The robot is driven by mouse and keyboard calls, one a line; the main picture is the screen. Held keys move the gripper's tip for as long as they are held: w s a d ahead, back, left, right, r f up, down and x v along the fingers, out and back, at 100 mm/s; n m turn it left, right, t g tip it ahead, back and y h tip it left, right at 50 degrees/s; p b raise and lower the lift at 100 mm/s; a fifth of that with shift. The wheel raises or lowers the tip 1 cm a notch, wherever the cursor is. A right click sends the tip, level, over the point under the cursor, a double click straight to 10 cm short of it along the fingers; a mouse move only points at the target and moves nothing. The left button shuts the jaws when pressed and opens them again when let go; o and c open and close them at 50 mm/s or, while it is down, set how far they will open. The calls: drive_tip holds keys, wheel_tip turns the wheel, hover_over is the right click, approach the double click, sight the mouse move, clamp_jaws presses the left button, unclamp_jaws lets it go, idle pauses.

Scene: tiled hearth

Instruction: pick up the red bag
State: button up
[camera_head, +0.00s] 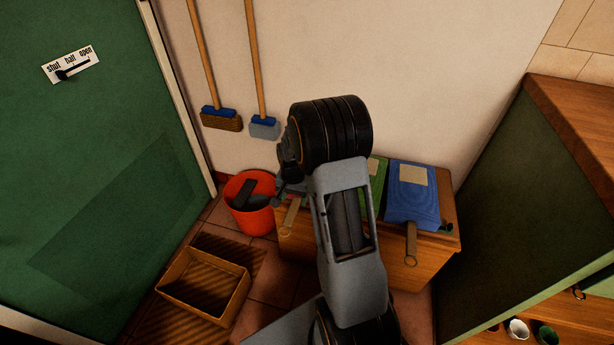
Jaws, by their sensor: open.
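I see no red bag in the head view; my arm hides part of the wooden chest top (450,215). A blue bag (412,205) with a tan label lies on the chest's right part, its tan strap and ring hanging over the front. A green bag (376,180) lies beside it, mostly hidden behind my arm. Another tan strap (291,216) hangs at the chest's left end; its bag is mostly hidden. My gripper (282,193) is small and dark in this view, open, above the chest's left end near the bucket. I see nothing held in it.
An orange-red bucket (240,219) with dark things in it stands left of the chest. An open wooden box (204,288) is on the floor. Two brooms (221,119) hang on the wall. A green door (90,180) is left, a green cabinet (530,200) right.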

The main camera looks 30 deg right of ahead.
sight(294, 205)
drive_tip(key=f+b, duration=0.2)
drive_tip(key=f, duration=0.3)
drive_tip(key=shift+w, duration=0.2)
drive_tip(key=shift+c, duration=0.2)
drive_tip(key=c, duration=1)
drive_tip(key=shift+o, duration=0.2)
